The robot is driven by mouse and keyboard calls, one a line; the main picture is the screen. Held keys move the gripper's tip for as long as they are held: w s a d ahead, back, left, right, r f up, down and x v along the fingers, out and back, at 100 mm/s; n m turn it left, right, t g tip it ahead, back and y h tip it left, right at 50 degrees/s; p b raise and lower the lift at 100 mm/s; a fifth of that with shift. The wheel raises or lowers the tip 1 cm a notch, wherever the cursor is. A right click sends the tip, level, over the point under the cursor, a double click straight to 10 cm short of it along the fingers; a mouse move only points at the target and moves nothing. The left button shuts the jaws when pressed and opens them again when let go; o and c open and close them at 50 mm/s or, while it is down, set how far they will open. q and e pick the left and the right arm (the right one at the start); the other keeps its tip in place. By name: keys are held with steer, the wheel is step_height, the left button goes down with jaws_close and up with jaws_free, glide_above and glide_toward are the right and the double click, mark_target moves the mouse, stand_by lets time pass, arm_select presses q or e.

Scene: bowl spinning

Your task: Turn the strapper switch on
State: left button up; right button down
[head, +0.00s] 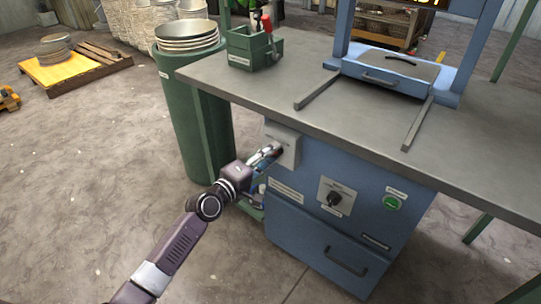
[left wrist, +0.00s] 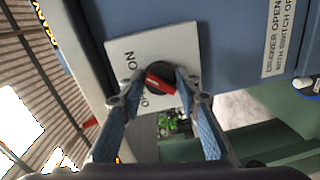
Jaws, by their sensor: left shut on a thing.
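The switch is a round black knob with a red bar (left wrist: 160,83) on a pale plate (left wrist: 120,50) marked ON; another label is partly covered. In the head view its plate (head: 287,139) is on the left side of the blue cabinet (head: 310,175), under the tabletop. My left gripper (head: 270,155) reaches it from the lower left and hides most of the knob there. In the left wrist view the two blue fingers are closed on the knob from both sides. The red bar lies slanted between the fingertips. My right gripper is not in view.
A grey tabletop (head: 250,85) overhangs the switch. The cabinet front has another black knob (head: 334,199), a green button (head: 391,203) and a drawer (head: 345,262). A green drum (head: 196,110) with stacked bowls (head: 187,30) stands left. The floor at left front is clear.

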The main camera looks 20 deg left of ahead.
arm_select(q)
steer(key=shift+m, duration=0.3)
steer(key=o, duration=1.2)
steer(key=shift+c, duration=0.2)
steer(key=v, duration=1.2)
